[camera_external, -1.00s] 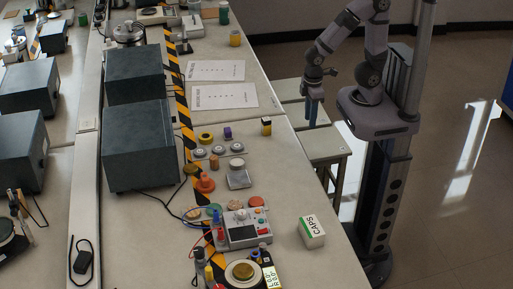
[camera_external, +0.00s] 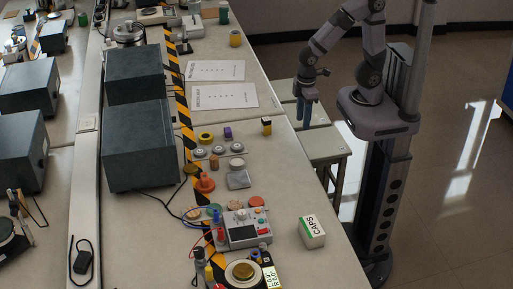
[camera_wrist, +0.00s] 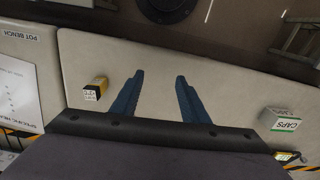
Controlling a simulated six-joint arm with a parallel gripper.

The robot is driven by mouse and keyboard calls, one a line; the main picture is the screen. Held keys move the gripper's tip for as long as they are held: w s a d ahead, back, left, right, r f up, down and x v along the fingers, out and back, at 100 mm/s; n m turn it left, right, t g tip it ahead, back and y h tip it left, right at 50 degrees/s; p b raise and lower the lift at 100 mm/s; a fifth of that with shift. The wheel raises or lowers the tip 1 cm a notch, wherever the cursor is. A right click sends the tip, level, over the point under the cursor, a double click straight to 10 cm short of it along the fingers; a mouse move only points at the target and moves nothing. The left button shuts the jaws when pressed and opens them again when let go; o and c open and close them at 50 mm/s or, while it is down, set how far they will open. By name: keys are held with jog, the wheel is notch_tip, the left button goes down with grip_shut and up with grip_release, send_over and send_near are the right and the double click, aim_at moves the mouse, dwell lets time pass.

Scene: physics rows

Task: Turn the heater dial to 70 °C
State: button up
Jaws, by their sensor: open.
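No dial marked 70 °C can be made out in either view. A round pale disc with a gold-brown centre (camera_external: 242,272) sits at the near end of the bench, beside a small yellow lettered panel (camera_external: 270,277); I cannot tell whether it is the heater. A grey box with knobs and a dark screen (camera_external: 241,230) stands just behind it, its markings too small to read. My gripper (camera_external: 305,112) hangs near the bench's right edge, well away from both. In the wrist view my gripper (camera_wrist: 160,75) has its two blue fingers apart with nothing between them.
A white and green CAPS box (camera_external: 312,232) stands near the right edge, also in the wrist view (camera_wrist: 281,120). A small yellow-black box (camera_external: 266,126) is nearer my gripper. Stools (camera_external: 325,146) stand beside the bench. Large dark boxes (camera_external: 140,145) line its left side.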

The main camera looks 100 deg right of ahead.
jog(key=w+a+r+n, duration=0.1)
jog(key=w+a, duration=0.2)
jog(key=w, duration=0.3)
jog(key=w+a+n, duration=0.2)
jog(key=w+a, duration=0.1)
jog(key=w, duration=0.2)
jog(key=n+t+y, duration=0.2)
jog(key=n+y, duration=0.2)
jog(key=n, duration=0.3)
send_near(242, 212)
jog(key=shift+p+x, duration=1.3)
jog(key=shift+x, duration=2.85)
grip_shut()
